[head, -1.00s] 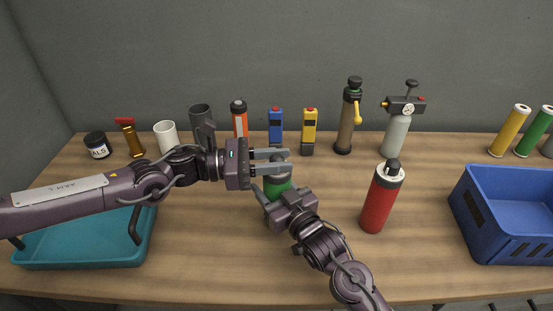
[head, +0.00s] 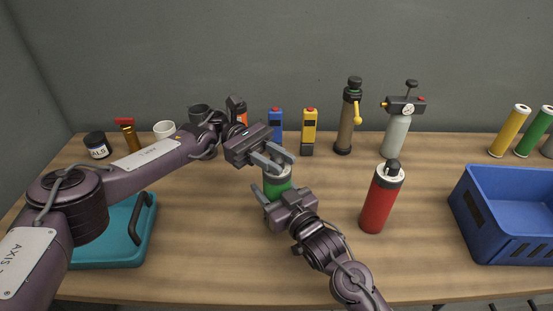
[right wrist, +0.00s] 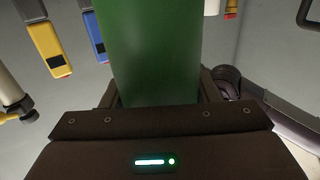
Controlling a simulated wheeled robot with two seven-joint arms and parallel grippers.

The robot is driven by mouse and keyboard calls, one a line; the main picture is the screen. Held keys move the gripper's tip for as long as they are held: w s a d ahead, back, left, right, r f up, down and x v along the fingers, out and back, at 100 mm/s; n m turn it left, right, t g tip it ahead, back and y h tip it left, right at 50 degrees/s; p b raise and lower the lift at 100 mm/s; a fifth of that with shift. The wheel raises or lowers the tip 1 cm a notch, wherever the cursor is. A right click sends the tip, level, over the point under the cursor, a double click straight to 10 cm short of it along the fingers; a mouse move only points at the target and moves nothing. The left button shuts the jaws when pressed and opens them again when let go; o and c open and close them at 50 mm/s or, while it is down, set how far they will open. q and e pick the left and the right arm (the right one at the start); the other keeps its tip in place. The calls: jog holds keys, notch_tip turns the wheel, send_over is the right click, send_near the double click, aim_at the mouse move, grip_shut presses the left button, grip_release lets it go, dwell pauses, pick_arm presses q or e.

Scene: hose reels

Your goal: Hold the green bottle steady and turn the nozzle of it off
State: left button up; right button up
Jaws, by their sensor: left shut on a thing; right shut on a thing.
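The green bottle (head: 277,182) stands upright near the middle of the bench, and its green body fills the middle of the right wrist view (right wrist: 148,55). My right gripper (head: 276,189) is shut around the body from the front, one finger on each side. My left gripper (head: 275,160) is at the bottle's top, its fingers pointing right and toward the front, shut on the nozzle. The grey top (head: 280,153) shows only partly between and behind the fingers, so the nozzle's angle is hidden.
Along the back stand a yellow device (head: 309,133), a blue device (head: 276,125), a brown pump bottle (head: 346,125) and a grey gauge bottle (head: 397,135). A teal tray (head: 112,240) lies under my left arm.

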aim_at(277, 158)
pick_arm(q)
jog(key=shift+m+g+y, duration=0.6)
jog(key=shift+g+y, duration=0.1)
jog(key=o, duration=0.9)
jog(key=shift+o, duration=0.2)
notch_tip(277, 158, up, 10)
jog(key=shift+f, duration=0.1)
